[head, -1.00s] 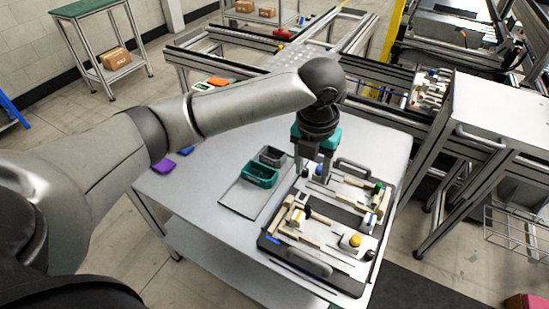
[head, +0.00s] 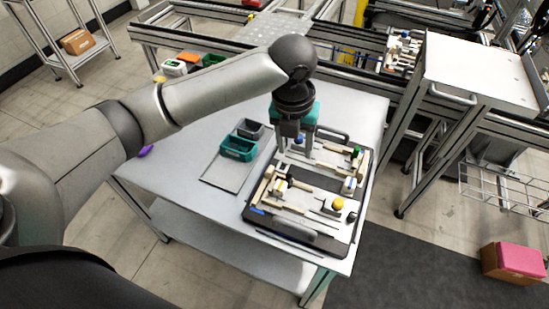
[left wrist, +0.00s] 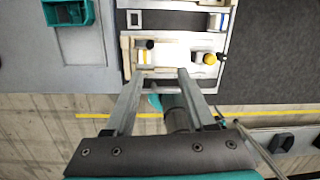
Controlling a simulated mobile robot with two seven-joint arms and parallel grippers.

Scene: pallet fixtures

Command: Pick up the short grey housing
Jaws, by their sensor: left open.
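My left gripper (head: 295,153) is open and empty, pointing down over the left part of the far pallet fixture (head: 327,151) in the head view. In the left wrist view its two fingers (left wrist: 160,74) are spread, with nothing between them. The near pallet fixture (head: 289,227) holds light rails, a black-and-white part with a yellow band (head: 281,186) and a yellow-topped part (head: 338,204). The yellow-topped part also shows in the left wrist view (left wrist: 210,58). A small grey piece beside it may be the short grey housing, but I cannot tell for certain.
A teal bin (head: 238,149) and a dark grey bin (head: 250,129) stand on a grey mat left of the fixtures. The table (head: 190,190) is clear at its left front. A white-topped cart (head: 470,70) stands right of the table.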

